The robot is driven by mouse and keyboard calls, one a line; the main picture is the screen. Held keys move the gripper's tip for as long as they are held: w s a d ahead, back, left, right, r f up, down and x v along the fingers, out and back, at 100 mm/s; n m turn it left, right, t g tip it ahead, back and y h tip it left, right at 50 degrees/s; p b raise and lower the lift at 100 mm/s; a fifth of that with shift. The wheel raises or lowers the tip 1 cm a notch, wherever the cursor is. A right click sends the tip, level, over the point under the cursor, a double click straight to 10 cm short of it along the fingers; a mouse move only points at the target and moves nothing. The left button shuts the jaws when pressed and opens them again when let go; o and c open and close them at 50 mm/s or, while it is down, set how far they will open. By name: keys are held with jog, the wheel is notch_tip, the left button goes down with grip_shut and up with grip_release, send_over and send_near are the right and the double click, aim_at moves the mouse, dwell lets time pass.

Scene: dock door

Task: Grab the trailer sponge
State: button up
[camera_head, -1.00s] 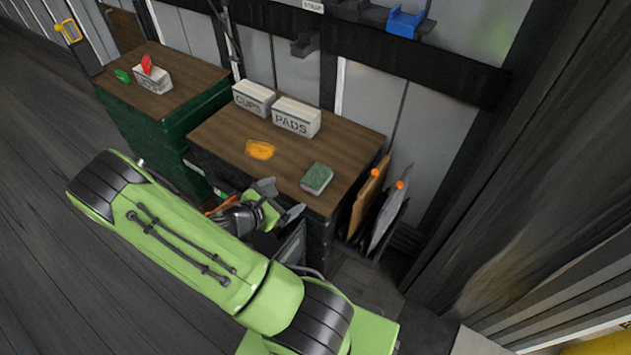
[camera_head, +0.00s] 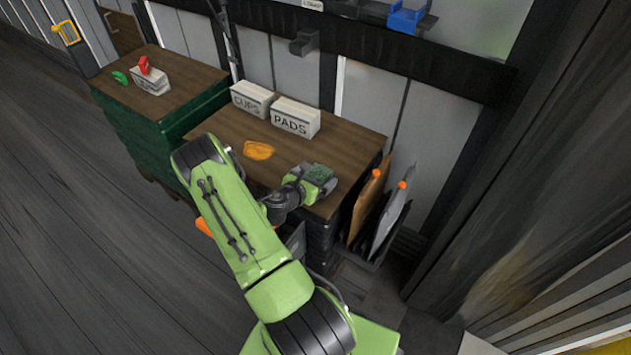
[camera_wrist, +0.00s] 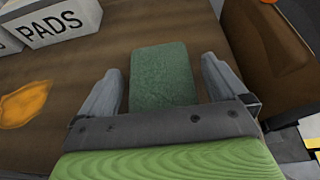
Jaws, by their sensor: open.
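The green sponge (camera_head: 318,172) lies on the wooden top of the workbench (camera_head: 345,150), near its front right corner. In the wrist view the sponge (camera_wrist: 162,76) sits between the two fingers of my gripper (camera_wrist: 165,85), its far end reaching beyond the fingertips. The fingers are open, one on each side, with a visible gap at the right; the left finger is close to the sponge's edge. In the head view my gripper (camera_head: 312,182) is at the sponge and covers part of it. I cannot tell how high the fingers are above the bench top.
An orange cloth-like patch (camera_head: 258,150) lies left of the sponge. Boxes marked CUPS (camera_head: 252,99) and PADS (camera_head: 295,118) stand at the bench's back. A rack of upright boards (camera_head: 372,205) stands right of the bench. A second bench (camera_head: 165,95) is at left.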

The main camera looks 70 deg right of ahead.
jog(key=shift+d+f, duration=0.2)
jog(key=shift+d, duration=0.15)
jog(key=shift+r, duration=0.1)
